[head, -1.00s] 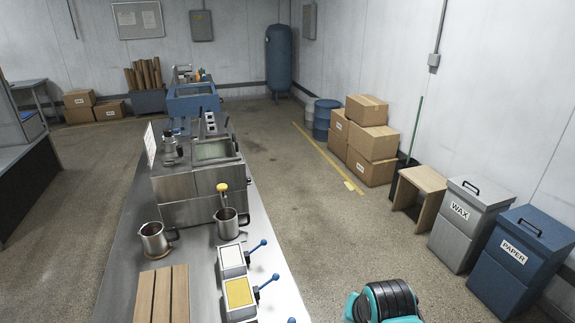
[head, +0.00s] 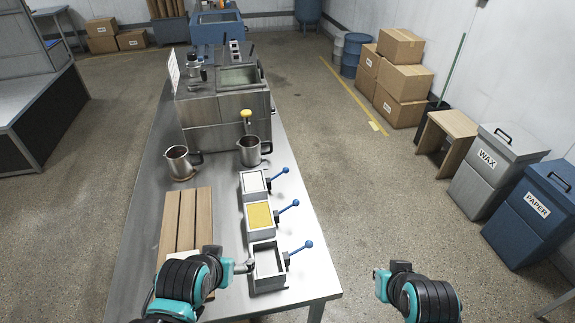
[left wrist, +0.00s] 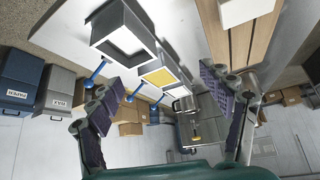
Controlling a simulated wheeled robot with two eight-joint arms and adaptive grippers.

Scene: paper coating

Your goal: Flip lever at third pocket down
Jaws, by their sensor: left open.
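Three square pockets stand in a row on the metal table: a white-filled one (head: 254,182), a yellow-filled one (head: 259,217) and the nearest, a grey frame (head: 267,286) that looks empty. Each has a lever on its right with a blue knob; the nearest lever (head: 308,244) slants up and outward like the others. My left gripper (head: 243,267) is at the left side of the nearest pocket. In the left wrist view my left gripper (left wrist: 162,78) is open and empty, with the nearest pocket (left wrist: 105,45) and its lever (left wrist: 96,73) close to one finger.
A slatted wooden board (head: 185,222) lies left of the pockets. Two metal jugs (head: 179,163) (head: 249,151) and a steel tank (head: 225,110) stand behind. Wax (head: 488,180) and paper (head: 530,215) bins stand right. The floor right of the table is open.

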